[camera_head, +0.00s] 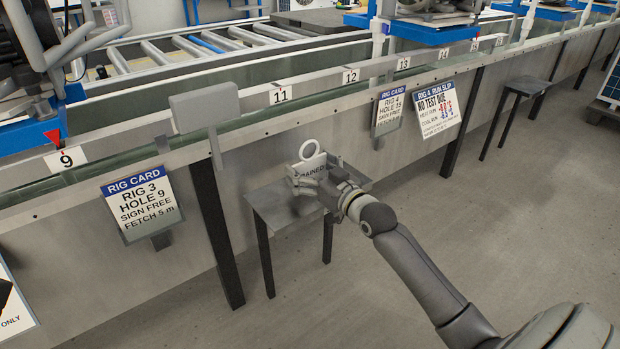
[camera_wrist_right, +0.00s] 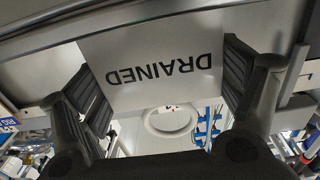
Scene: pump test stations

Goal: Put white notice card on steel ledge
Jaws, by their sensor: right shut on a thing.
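The white notice card (camera_head: 302,169), marked DRAINED, has a white ring at its top. My right gripper (camera_head: 322,184) is shut on it. In the right wrist view the card (camera_wrist_right: 150,65) sits between the two dark fingers of the right gripper (camera_wrist_right: 165,95), its lettering upside down. The steel ledge (camera_head: 272,213) is a small grey shelf on dark legs against the trough's side wall. The card appears over the ledge's back part; I cannot tell whether it touches. My gripper and arm hide part of the ledge's top. My left gripper is out of view.
A blank grey plate (camera_head: 205,113) stands on the trough rail to the left. Rig cards hang beside the ledge, one at left (camera_head: 141,204) and one at right (camera_head: 389,109). A run slip (camera_head: 437,108) hangs farther right. Another small ledge (camera_head: 528,85) stands beyond. The floor in front is clear.

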